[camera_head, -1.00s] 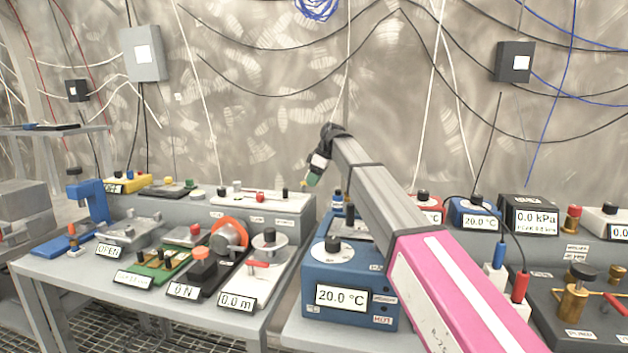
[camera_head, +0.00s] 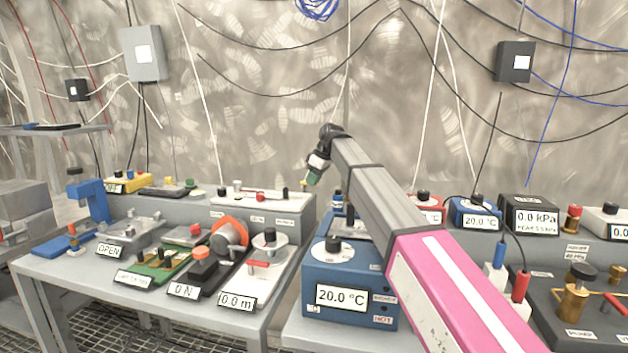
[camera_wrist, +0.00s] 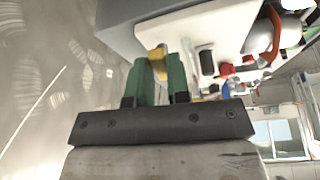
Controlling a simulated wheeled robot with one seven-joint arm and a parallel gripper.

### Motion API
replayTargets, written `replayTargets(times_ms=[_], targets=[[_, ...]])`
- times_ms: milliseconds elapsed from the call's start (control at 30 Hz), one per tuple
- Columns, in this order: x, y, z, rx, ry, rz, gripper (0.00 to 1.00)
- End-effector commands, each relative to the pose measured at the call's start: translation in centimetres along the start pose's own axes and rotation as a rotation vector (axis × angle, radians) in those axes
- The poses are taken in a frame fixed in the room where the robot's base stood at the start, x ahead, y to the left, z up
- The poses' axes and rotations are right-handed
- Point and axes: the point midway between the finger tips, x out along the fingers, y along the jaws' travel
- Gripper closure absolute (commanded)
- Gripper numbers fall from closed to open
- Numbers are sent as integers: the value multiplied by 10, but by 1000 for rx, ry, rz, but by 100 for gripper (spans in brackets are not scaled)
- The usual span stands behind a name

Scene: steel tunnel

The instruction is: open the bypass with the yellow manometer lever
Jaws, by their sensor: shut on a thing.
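My gripper (camera_head: 312,178) is at the back edge of the left bench, its green fingers pointing down. In the wrist view, my gripper (camera_wrist: 159,66) has its two green fingers closed around the yellow lever (camera_wrist: 157,54), which shows between their tips. In the head view only a small bit of the yellow lever (camera_head: 303,184) shows beside the fingers. It stands at the right end of a white-topped panel (camera_head: 240,199) with red and black knobs. The lever's lower part and pivot are hidden, so its angle is hard to tell.
A black knob (camera_head: 285,192) stands on the panel close to the fingers. Several instruments fill the left bench in front, and a blue box reading 20.0 °C (camera_head: 345,295) stands below my arm. The wall (camera_head: 260,100) with hanging cables is behind.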

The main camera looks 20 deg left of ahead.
Motion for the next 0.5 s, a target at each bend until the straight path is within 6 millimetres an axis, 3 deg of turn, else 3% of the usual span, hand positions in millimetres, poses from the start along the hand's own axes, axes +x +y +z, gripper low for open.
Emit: replayTargets(times_ms=[500], targets=[[1, -19, -4, 438, 2, 184, 100]])
